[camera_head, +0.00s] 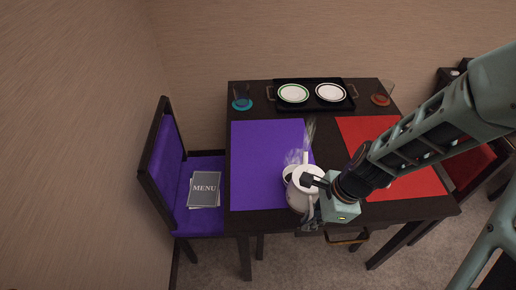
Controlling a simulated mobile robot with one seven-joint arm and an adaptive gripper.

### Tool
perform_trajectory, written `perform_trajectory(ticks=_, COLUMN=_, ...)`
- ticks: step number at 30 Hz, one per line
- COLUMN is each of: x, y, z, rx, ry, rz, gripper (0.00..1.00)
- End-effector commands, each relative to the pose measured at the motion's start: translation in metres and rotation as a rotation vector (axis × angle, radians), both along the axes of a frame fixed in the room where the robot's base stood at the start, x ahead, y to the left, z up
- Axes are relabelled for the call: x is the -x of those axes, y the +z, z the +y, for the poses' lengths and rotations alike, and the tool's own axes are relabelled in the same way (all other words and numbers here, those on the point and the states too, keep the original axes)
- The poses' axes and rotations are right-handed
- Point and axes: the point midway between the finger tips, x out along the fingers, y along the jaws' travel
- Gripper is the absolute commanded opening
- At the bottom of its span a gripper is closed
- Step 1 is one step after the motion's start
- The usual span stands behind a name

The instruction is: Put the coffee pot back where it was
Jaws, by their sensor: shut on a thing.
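The coffee pot (300,197) is white and shows at the right part of the purple placemat (262,162), near the table's front. My gripper (312,183) is at the pot's right side and shut on it. The fingers and the wrist hide part of the pot and its handle. I cannot tell whether the pot's base touches the table or hangs above it. A clear, plant-like or glass item (305,145) shows just behind the pot, too blurred to name.
A black tray (313,105) with two plates (293,93) is at the table's back. A blue glass on a coaster (241,103) stands back left, an orange coaster (381,99) back right. A red placemat (385,130) lies under my arm. A purple chair (168,165) holds menus (204,188).

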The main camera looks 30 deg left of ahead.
Motion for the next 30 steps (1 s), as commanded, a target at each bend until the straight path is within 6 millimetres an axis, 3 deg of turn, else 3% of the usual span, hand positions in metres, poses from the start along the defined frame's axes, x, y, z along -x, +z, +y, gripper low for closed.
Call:
perform_trajectory(ticks=1, x=-0.014, y=0.005, z=-0.014, rx=-0.001, ry=0.056, rz=-0.007, gripper=0.0)
perform_trajectory(ticks=6, x=-0.049, y=0.019, z=-0.057, rx=0.0, ry=0.312, rz=-0.006, gripper=0.0)
perform_trajectory(ticks=15, x=-0.101, y=0.04, z=-0.126, rx=0.001, ry=0.714, rz=-0.003, gripper=0.0)
perform_trajectory(ticks=24, x=-0.134, y=0.053, z=-0.168, rx=0.0, ry=0.965, rz=-0.001, gripper=0.0)
perform_trajectory(ticks=30, x=-0.147, y=0.059, z=-0.184, rx=0.0, ry=1.063, rz=-0.002, gripper=0.0)
